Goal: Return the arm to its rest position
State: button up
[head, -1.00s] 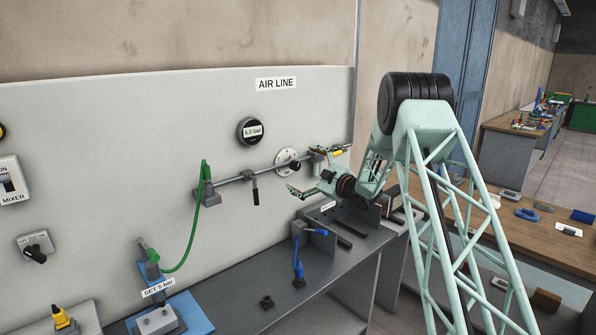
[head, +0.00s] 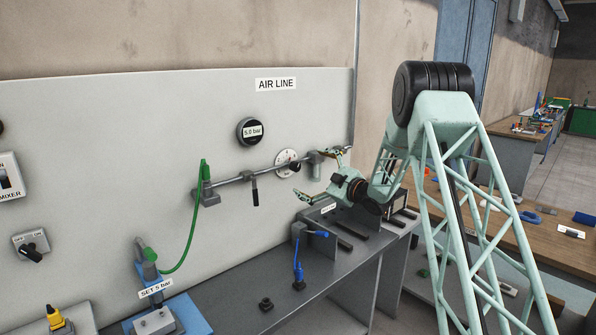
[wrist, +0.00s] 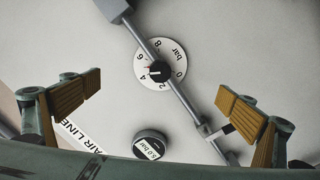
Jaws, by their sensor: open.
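My gripper (head: 319,174) is open and empty in front of the right part of the air line panel (head: 120,120). Its two fingers are spread wide, one up near the pipe's right end and one lower left. In the wrist view my gripper (wrist: 170,110) frames a round dial (wrist: 158,68) marked in bar between its fingers, with nothing held. The dial also shows in the head view (head: 287,161), to the upper left of the gripper. The gripper appears apart from the panel.
A gauge (head: 249,131) reads 5.0 bar. The pipe carries a black-handled valve (head: 255,192). A green hose (head: 190,237) hangs at left. The bench below holds a blue fitting (head: 299,265) and a slotted rack (head: 345,225). A wooden table (head: 540,240) stands at right.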

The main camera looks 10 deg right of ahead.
jog(key=shift+r, duration=0.15)
jog(key=s+d+r+m+h+b, duration=0.25)
jog(key=s+r+m+h, duration=0.3)
jog(key=s+r, duration=0.5)
jog(key=s+d+r+m+g+h, duration=0.1)
jog(key=s+r+m+g+h, duration=0.15)
jog(key=s, duration=0.55)
jog(key=s+d+r+m+g+h, duration=0.1)
jog(key=s+d+r+h, duration=0.15)
jog(key=s, duration=0.55)
jog(key=s+a+f+m+g+b, duration=0.1)
jog(key=s+a+f+m+g, duration=0.1)
jog(key=s, duration=1.7)
jog(key=s+a+f+m+g+y+b, duration=0.1)
jog(key=s+f, duration=0.5)
jog(key=s, duration=1.3)
jog(key=s+a+f+m+g+b, duration=0.2)
jog(key=s+a+f+m+g, duration=0.1)
jog(key=s, duration=1.6)
jog(key=a+f+g, duration=0.1)
jog(key=a+g, duration=0.1)
jog(key=a, duration=0.1)
jog(key=shift+s+m, duration=0.3)
jog(key=shift+s, duration=0.1)
